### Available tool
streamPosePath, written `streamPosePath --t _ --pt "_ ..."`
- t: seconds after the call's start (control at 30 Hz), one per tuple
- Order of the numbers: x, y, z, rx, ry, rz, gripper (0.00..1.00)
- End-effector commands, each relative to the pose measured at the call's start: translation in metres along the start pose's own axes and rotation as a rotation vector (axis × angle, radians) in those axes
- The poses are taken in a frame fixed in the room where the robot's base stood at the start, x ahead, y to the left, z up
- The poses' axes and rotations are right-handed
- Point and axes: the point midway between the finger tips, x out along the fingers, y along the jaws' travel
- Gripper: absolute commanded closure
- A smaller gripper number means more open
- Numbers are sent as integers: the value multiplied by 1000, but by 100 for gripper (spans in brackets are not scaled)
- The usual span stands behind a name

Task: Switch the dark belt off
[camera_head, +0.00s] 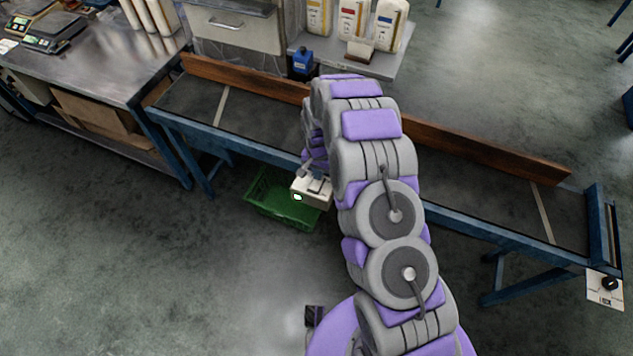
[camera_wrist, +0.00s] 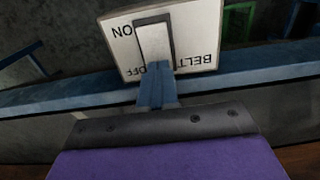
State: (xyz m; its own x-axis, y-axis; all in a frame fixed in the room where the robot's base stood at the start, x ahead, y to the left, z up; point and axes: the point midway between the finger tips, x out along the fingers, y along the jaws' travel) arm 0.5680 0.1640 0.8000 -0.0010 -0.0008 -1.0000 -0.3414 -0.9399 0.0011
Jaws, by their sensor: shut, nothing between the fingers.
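The dark belt (camera_head: 265,125) runs across the head view in a blue frame, with a pale stripe near each end. A white switch box (camera_head: 312,190) hangs on its near side and shows a small bright green spot. In the wrist view the switch plate (camera_wrist: 200,45) appears upside down, marked BELT, ON and OFF, with a pale lever (camera_wrist: 155,42) in a dark surround. My gripper (camera_wrist: 157,78) is shut and empty, its tip at the OFF end of the lever; I cannot tell whether they touch. In the head view my arm hides most of the gripper.
A green crate (camera_head: 262,200) sits on the floor below the switch box. A second box with a black knob (camera_head: 609,284) is at the belt's right end. A steel table (camera_head: 100,70) stands left; a shelf with several bottles (camera_head: 353,20) stands behind. The near floor is clear.

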Motion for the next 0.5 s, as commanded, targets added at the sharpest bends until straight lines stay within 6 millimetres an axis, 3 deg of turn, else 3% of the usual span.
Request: streamPosePath --t 0.3,0.5 --pt "3 0 0 0 -1 0 100" --pt "-6 0 0 0 1 -1 100"
